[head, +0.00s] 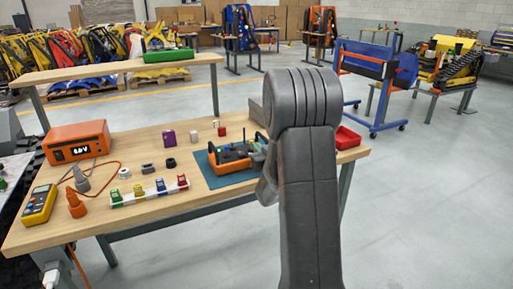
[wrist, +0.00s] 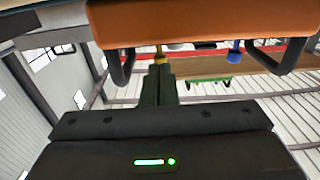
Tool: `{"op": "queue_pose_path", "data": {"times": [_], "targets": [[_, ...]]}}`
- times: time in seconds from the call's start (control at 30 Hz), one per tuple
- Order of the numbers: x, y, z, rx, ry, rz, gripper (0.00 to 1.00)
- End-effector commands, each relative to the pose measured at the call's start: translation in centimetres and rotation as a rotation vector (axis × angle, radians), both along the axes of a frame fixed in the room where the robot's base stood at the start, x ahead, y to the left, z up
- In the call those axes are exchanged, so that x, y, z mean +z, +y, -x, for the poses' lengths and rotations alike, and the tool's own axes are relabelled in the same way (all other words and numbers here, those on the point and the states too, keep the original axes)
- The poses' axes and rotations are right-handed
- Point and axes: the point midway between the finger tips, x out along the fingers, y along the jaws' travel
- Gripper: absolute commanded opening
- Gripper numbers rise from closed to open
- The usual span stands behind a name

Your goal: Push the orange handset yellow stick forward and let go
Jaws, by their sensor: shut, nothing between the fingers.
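The orange handset (head: 230,166) rests on a teal mat (head: 215,181) on the wooden bench in the head view. It fills the top of the wrist view as an orange body (wrist: 200,22) with a black loop at each side. The yellow stick (wrist: 160,55) shows just beyond the tips of my gripper (wrist: 158,70). The fingers are shut with nothing between them. The tips look very close to the stick; I cannot tell if they touch. A blue stick (wrist: 235,52) stands further right. In the head view my arm hides the fingertips and part of the handset.
On the bench are an orange power unit (head: 76,143), a yellow meter (head: 39,204), a white strip (head: 150,194) with several coloured pieces, and small blocks. A red bin (head: 347,138) sits at the right end. A raised shelf (head: 120,68) runs along the back.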

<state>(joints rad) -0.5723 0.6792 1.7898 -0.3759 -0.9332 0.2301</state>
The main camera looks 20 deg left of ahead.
Motion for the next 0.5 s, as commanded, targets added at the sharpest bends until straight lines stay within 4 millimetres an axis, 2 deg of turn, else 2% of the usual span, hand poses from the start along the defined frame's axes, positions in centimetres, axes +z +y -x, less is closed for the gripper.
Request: {"op": "queue_pose_path", "data": {"times": [0.13,0.5], "targets": [[-0.03,0.68,-0.54,0.0,0.0,0.0,0.0],[0.04,0.74,-0.64,0.0,0.001,0.002,0.0]]}}
